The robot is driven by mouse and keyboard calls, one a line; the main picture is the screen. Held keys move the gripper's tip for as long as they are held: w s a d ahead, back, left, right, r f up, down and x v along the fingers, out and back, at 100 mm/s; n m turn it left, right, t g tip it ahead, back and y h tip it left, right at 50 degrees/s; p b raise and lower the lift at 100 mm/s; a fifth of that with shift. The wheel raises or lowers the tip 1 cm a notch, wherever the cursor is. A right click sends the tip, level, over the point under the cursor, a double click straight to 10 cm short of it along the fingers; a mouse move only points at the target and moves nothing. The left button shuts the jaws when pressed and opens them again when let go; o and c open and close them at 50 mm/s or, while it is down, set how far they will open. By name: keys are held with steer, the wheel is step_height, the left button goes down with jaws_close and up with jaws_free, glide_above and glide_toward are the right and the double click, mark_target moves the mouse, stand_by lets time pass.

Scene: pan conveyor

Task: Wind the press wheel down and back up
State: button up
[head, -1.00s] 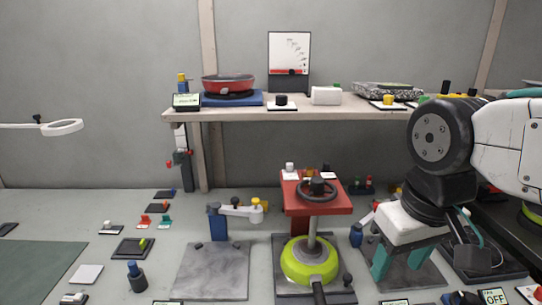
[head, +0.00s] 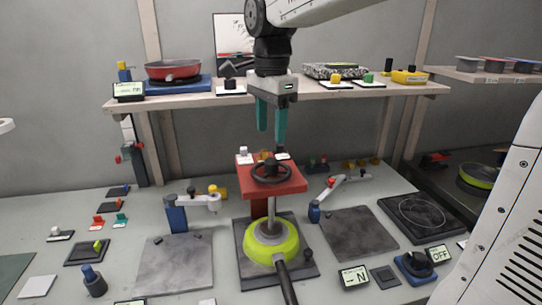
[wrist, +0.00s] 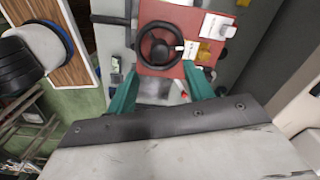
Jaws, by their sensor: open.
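The press wheel (head: 271,173) is a dark handwheel with a hub knob. It lies flat on top of the red press head (head: 292,187). A green pan (head: 286,247) with a dark handle sits under the press on a dark base plate (head: 305,268). My gripper (head: 271,138) points down above the wheel, its two teal fingers open and empty, clear of it. In the wrist view the wheel (wrist: 158,45) and red press head (wrist: 176,70) show beyond the open fingers (wrist: 163,88).
The wooden shelf (head: 180,101) behind carries a red pan (head: 172,70) on a blue scale. A jointed arm fixture (head: 197,203) stands left of the press and another (head: 335,192) right. Grey plates (head: 360,232) lie beside it. A white switch (head: 243,154) stands on the press head.

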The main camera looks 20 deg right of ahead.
mark_target(271, 160)
step_height(271, 160, down, 8)
steer(key=shift+r, duration=0.1)
stand_by(0.4)
steer(key=shift+c, duration=0.3)
steer(key=c, duration=0.9)
